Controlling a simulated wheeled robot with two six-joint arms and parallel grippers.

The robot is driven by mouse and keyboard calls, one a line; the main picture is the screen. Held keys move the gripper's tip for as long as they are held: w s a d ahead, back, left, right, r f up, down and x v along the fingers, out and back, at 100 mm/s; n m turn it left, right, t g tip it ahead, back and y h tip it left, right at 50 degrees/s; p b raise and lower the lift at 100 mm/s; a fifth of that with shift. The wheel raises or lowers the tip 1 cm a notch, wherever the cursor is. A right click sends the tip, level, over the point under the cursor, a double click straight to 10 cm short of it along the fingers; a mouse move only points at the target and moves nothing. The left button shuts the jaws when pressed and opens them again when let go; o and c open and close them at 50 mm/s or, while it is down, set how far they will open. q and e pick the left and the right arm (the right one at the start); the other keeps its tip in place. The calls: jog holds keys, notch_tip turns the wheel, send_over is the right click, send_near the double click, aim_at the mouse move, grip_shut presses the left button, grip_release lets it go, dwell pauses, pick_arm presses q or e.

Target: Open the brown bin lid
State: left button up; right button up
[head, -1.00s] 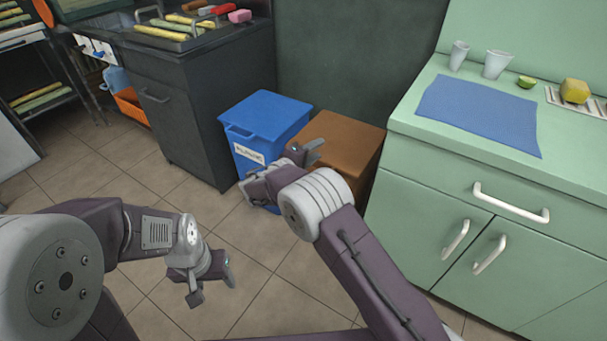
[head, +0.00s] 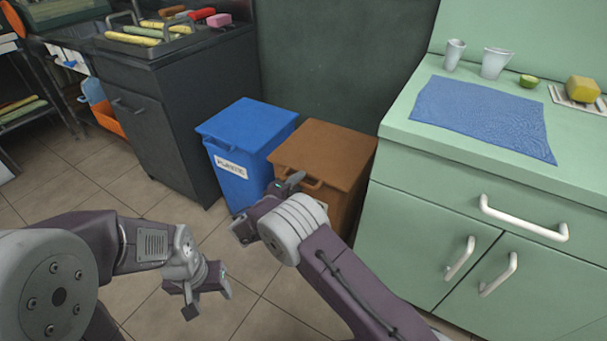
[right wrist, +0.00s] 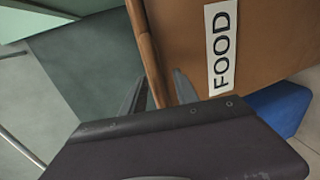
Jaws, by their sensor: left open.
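The brown bin (head: 349,205) stands between a blue bin and the green cabinet. Its brown lid (head: 325,148) lies flat and closed, with a handle (head: 313,184) on the front edge. My right gripper (head: 268,204) is at the bin's front, just left of the handle, with its fingers apart. In the right wrist view, the fingers (right wrist: 160,90) are apart close to the brown lid's edge (right wrist: 145,50); I cannot tell if they touch it. A FOOD label (right wrist: 221,48) is on the bin's front. My left gripper (head: 207,293) is open and empty over the floor.
The blue bin (head: 233,168) with a white label stands left of the brown bin. The green cabinet (head: 430,220) with white handles is close on the right. A dark cabinet (head: 165,130) stands behind on the left. The tiled floor (head: 150,195) in front is clear.

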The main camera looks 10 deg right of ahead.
jog(key=shift+w+d, duration=0.1)
jog(key=shift+w, duration=0.05)
grip_shut()
dwell(1.4)
